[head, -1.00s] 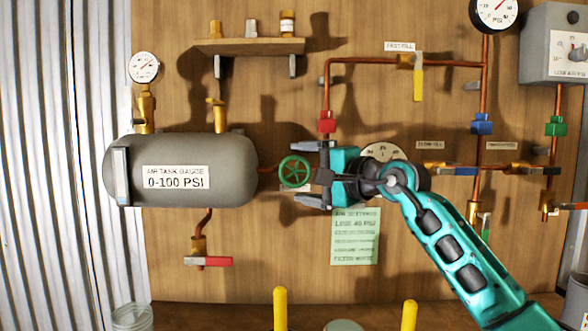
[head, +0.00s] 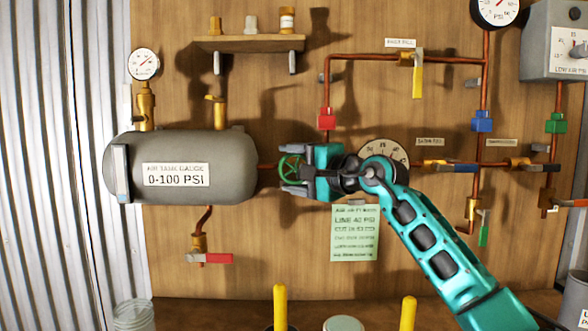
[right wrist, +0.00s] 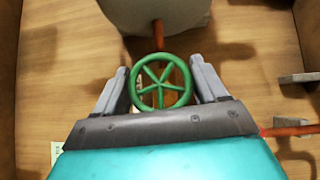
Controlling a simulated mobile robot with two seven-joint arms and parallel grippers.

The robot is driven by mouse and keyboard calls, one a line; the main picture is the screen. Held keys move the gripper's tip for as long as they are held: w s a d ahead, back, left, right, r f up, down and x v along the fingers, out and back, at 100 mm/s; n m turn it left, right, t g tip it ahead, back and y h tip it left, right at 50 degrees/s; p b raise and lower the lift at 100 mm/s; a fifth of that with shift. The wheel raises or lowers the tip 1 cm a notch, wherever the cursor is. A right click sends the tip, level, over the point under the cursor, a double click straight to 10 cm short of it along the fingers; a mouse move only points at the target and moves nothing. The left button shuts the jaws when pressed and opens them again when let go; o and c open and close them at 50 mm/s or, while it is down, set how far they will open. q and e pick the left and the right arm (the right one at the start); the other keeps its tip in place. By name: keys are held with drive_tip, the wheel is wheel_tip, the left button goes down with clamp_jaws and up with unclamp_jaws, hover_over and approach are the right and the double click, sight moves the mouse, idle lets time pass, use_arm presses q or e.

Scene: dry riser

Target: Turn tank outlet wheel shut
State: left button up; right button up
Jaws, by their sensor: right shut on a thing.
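The tank outlet wheel is a green spoked handwheel (head: 291,169) on the pipe at the right end of the grey air tank (head: 225,165). In the right wrist view the wheel (right wrist: 160,81) sits between the two grey fingers, with its spokes facing me. My right gripper (head: 296,169) is shut on the wheel, one finger on each side of its rim; it also shows in the right wrist view (right wrist: 161,88). The gripper hides the wheel's right part in the head view. My left gripper is not in view.
A copper pipe with a red fitting (head: 327,119) rises just above my gripper. A round gauge (head: 384,152) is partly behind my wrist. A green note (head: 355,233) hangs below. Two yellow posts (head: 280,307) stand at the front. A shelf (head: 250,45) is above the tank.

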drive_tip(key=c, duration=0.4)
drive_tip(key=shift+o, duration=0.2)
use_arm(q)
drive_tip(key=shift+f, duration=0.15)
use_arm(e)
drive_tip(key=shift+f, duration=0.1)
drive_tip(key=shift+f+m+b, duration=0.1)
drive_tip(key=shift+m+b, duration=0.2)
drive_tip(key=shift+b, duration=0.35)
drive_tip(key=shift+m+t+y+b, duration=0.5)
drive_tip(key=shift+b, duration=0.25)
drive_tip(key=shift+m+t+y+b, duration=0.5)
drive_tip(key=shift+m+t+b, duration=0.2)
drive_tip(key=shift+m+b, duration=0.15)
drive_tip(key=shift+m+t, duration=0.5)
drive_tip(key=shift+m, duration=0.15)
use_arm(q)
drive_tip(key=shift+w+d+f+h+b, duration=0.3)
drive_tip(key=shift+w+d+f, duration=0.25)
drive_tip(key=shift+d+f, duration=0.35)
use_arm(e)
drive_tip(key=shift+m+t, duration=0.4)
drive_tip(key=shift+m, duration=0.2)
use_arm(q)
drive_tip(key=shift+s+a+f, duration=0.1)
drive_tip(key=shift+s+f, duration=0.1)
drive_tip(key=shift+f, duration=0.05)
use_arm(e)
drive_tip(key=shift+r+t, duration=0.2)
drive_tip(key=shift+t, duration=0.1)
